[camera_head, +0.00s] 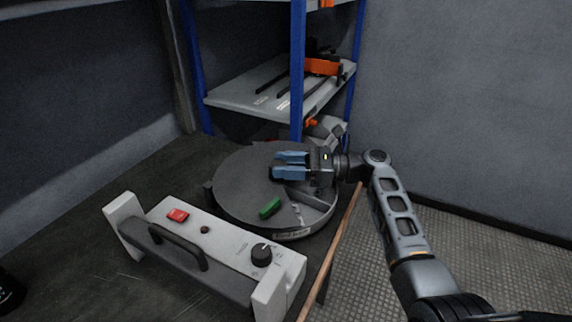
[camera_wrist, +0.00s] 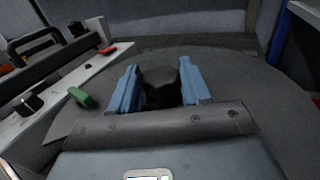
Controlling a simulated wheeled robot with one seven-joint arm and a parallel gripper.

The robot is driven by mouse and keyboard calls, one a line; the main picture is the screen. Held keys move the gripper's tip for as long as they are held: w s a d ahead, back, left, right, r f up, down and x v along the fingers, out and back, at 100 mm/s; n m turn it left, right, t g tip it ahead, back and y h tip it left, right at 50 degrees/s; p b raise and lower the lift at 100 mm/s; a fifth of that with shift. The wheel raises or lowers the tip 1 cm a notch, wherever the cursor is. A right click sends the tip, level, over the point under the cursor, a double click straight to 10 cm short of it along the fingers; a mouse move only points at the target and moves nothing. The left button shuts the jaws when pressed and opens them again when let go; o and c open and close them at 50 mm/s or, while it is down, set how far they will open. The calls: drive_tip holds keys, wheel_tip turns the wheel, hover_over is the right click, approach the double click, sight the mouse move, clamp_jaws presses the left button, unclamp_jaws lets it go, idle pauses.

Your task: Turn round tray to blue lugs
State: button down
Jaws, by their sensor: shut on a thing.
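The round tray (camera_head: 235,185) is a dark grey disc on the bench, with a light rim and a label at its front. It fills much of the wrist view (camera_wrist: 245,75). A green lug (camera_head: 270,208) stands near its front edge and shows at left in the wrist view (camera_wrist: 80,97). My gripper (camera_head: 276,165) reaches over the tray from the right. Its two blue fingers are shut on a dark post (camera_wrist: 160,86), visible between them in the wrist view. I cannot make out blue lugs apart from the blue fingers.
A white panel box (camera_head: 222,236) with a red button, black knob and handle stands in front of the tray. Behind is a blue-posted rack (camera_head: 298,70) with an orange tool (camera_head: 322,67) on its shelf. The bench's right edge is close to the tray.

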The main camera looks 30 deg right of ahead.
drive_tip(key=shift+f, duration=0.1)
drive_tip(key=c, duration=0.5)
unclamp_jaws()
drive_tip(key=shift+v, duration=3.9)
